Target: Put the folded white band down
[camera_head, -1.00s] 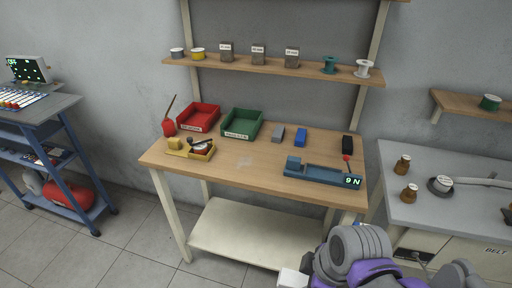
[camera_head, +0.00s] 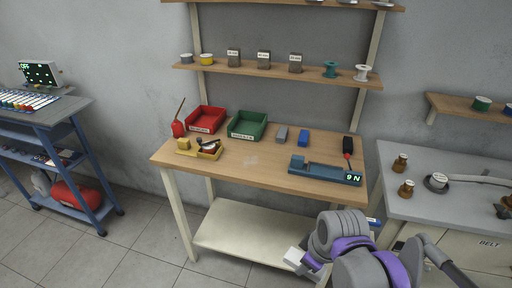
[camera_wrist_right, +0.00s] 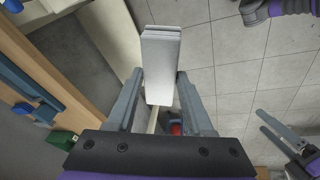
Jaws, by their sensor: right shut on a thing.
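The folded white band (camera_wrist_right: 161,60) is a pale, layered block. My right gripper (camera_wrist_right: 160,90) is shut on it, with one finger along each side. In the head view the white band (camera_head: 296,257) shows at the end of my right arm, in front of the workbench (camera_head: 265,180) and lower in the picture than its top. The fingers are mostly hidden there by the wrist. My left gripper (camera_wrist_right: 268,126) shows only at the right of the right wrist view, empty, its two fingers apart.
The bench's front middle is clear, with a pale square patch (camera_head: 251,160). Behind are a red bin (camera_head: 206,120) and a green bin (camera_head: 247,125). A grey counter (camera_head: 440,205) stands at right.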

